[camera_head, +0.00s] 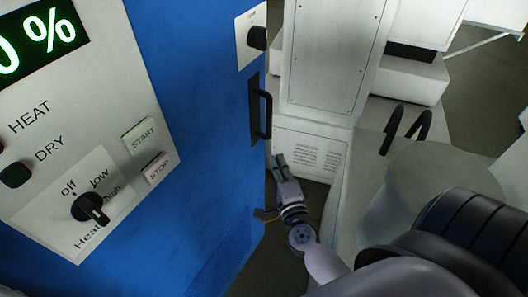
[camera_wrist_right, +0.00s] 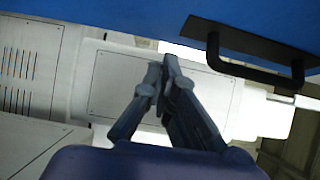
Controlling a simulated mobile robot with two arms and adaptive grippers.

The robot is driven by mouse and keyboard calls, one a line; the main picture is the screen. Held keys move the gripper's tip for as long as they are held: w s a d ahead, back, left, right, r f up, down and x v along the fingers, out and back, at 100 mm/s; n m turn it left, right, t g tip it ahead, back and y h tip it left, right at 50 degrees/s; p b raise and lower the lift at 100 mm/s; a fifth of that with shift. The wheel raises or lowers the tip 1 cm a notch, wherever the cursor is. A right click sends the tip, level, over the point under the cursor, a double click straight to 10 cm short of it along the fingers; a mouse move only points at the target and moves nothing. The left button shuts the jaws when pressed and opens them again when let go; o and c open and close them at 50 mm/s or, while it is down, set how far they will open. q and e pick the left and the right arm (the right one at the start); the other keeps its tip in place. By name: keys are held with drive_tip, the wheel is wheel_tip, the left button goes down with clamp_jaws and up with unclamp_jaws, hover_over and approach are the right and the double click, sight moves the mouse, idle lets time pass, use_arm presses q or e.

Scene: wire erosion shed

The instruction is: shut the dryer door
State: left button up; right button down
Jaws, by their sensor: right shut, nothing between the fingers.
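The dryer door is a large blue panel (camera_head: 205,130) filling the left half of the head view. Its black bar handle (camera_head: 266,114) is near its right edge. My right gripper (camera_head: 278,160) is shut and empty, just right of the door edge and below the handle in the picture. In the right wrist view, my right gripper (camera_wrist_right: 162,66) has its fingertips together, with the blue door (camera_wrist_right: 130,12) along the top and the handle (camera_wrist_right: 255,66) at upper right, apart from the fingers. How far the door stands open is unclear. My left gripper is out of view.
A control panel (camera_head: 60,135) with knob, buttons and a lit display is at the left. A rotary switch (camera_head: 257,38) is above the handle. A white machine cabinet (camera_head: 330,60) stands behind my right gripper, and two black curved handles (camera_head: 408,125) are right of it.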

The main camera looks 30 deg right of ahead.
sight(259, 143)
drive_tip(key=shift+w+a, duration=0.25)
drive_tip(key=shift+w, duration=0.45)
drive_tip(key=shift+w+a, duration=0.3)
drive_tip(key=shift+w, duration=0.35)
drive_tip(key=shift+w+a, duration=0.25)
drive_tip(key=shift+w, duration=0.45)
